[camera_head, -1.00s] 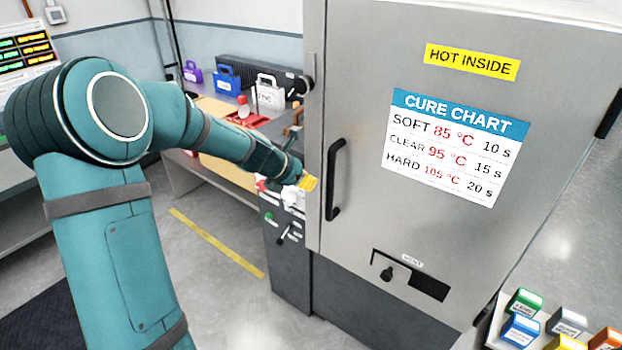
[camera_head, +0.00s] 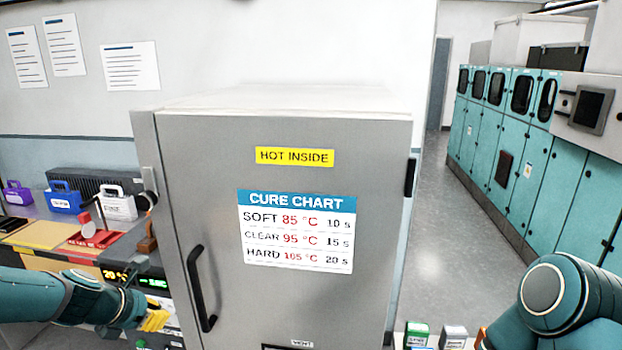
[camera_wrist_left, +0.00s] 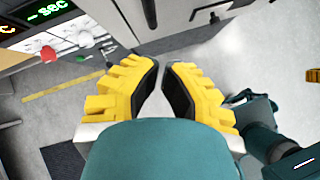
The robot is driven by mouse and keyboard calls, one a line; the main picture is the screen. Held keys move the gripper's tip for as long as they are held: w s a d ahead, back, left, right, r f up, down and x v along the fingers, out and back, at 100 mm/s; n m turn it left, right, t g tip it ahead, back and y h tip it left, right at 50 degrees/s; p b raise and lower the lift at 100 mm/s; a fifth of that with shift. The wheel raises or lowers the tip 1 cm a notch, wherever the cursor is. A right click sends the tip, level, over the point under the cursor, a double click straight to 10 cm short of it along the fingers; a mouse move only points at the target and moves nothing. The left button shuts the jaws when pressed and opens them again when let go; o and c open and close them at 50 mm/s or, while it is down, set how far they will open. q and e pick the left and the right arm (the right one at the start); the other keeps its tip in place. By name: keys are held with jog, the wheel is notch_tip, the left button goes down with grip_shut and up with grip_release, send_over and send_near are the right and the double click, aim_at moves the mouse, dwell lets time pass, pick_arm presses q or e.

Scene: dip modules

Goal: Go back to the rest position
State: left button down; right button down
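My left gripper (camera_head: 157,318) has yellow fingers and shows at the lower left of the head view, in front of the bench controls and left of the oven door. In the left wrist view my left gripper (camera_wrist_left: 161,66) has its two dark pads a little apart, with bare floor between them and nothing held. The fingertips are close together but do not touch. My right arm (camera_head: 565,300) shows at the lower right of the head view. Its gripper is out of the picture.
A grey oven (camera_head: 180,230) with a black handle (camera_head: 199,290) and cure chart (camera_head: 296,230) fills the middle; its door is shut. Blue (camera_head: 64,198) and white (camera_head: 117,205) carriers stand on the left bench. A green module (camera_head: 416,334) shows at the bottom. Teal cabinets (camera_head: 500,170) line the right.

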pick_arm(q)
jog(key=s+d+f+m+g, duration=0.2)
jog(key=s+d+f+m, duration=0.1)
jog(key=d+f+m, duration=0.5)
jog(key=s+d+f+m+g, duration=0.2)
jog(key=d+f+m, duration=0.4)
jog(key=f, duration=0.5)
jog(key=s+d+f+m+g+h, duration=0.1)
jog(key=s+d+f+m, duration=0.7)
jog(key=m, duration=0.5)
jog(key=s+d, duration=0.2)
jog(key=d, duration=0.1)
jog(key=shift+s+d+m+g, duration=0.2)
jog(key=shift+s+m+g, duration=0.1)
jog(key=shift+m, duration=0.1)
